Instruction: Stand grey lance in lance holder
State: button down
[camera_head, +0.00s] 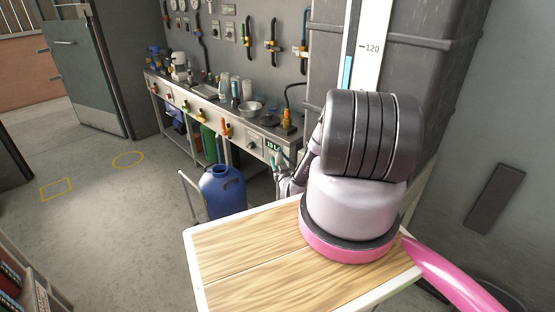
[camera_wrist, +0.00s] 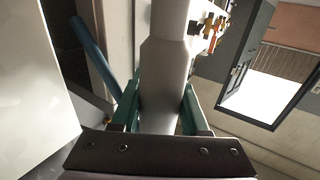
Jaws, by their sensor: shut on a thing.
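In the wrist view the green fingers of my gripper (camera_wrist: 160,110) are shut on a pale grey, thick shaft, the grey lance (camera_wrist: 165,75). It runs up between the fingers and out of the top of the view, and its far end is hidden. In the head view my arm covers most of the gripper, and I cannot make out the lance clearly. A blue vessel (camera_head: 222,193) with an open neck stands on the floor in front of the bench. I cannot tell whether it is the lance holder; no other holder is clear.
A metal workbench (camera_head: 257,146) crowded with bottles, bowls and tools runs along the back wall. Coloured hoses (camera_head: 272,35) hang above it. A grey cabinet door (camera_head: 88,70) is at the left. The floor (camera_head: 110,195) at the left is open, with yellow markings.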

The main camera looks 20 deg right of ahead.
jog(key=shift+f, duration=2.45)
jog(key=shift+c, duration=1.6)
grip_release()
jog(key=shift+s, duration=0.1)
jog(key=s+a, duration=0.2)
jog(key=s, duration=0.8)
jog(key=shift+s, duration=0.25)
